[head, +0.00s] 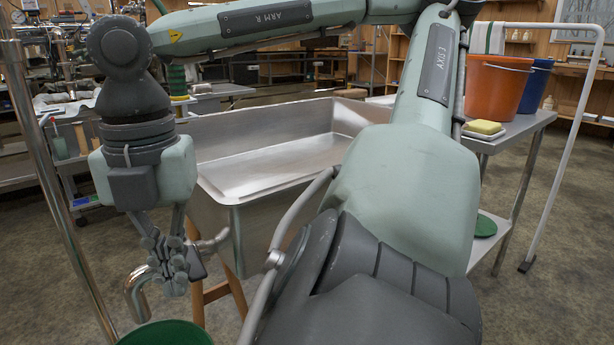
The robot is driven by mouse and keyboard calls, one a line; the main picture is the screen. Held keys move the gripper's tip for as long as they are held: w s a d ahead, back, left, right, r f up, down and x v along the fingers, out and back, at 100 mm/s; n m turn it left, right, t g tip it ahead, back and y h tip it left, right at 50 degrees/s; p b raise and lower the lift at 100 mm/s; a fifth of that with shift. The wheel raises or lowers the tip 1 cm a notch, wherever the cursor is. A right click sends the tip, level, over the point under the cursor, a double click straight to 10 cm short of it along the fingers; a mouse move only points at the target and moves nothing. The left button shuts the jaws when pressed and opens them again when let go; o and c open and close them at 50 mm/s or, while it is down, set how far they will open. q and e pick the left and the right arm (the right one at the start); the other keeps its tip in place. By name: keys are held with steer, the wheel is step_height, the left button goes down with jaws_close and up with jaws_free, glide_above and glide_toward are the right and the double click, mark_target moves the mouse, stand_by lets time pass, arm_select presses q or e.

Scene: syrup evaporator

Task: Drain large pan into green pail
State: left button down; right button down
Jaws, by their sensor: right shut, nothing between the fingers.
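The large metal pan (222,208) stands on wooden legs in the middle of the view. Whether its shiny floor bears any liquid I cannot tell. A bent metal spout (137,296) curves downward at the lower left, and a short pipe (214,243) shows at the pan's near corner. The green pail (165,334) is below the spout, cut off by the bottom edge. No stream shows between them. My right gripper (172,284) points down, shut and empty, right beside the spout. It hides the joint or valve there; I cannot tell if it touches. My left gripper is out of view.
A metal table (536,122) at the right holds an orange bucket (494,88), a blue bucket (535,88) and a yellow sponge (484,127). A metal post (62,205) rises at the left. My arm covers much of the middle.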

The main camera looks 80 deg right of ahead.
steer(key=shift+s, duration=0.15)
step_height(320, 180, up, 9)
steer(key=w+a+p, duration=0.1)
steer(key=p, duration=0.5)
stand_by(0.5)
steer(key=shift+a, duration=0.1)
stand_by(0.4)
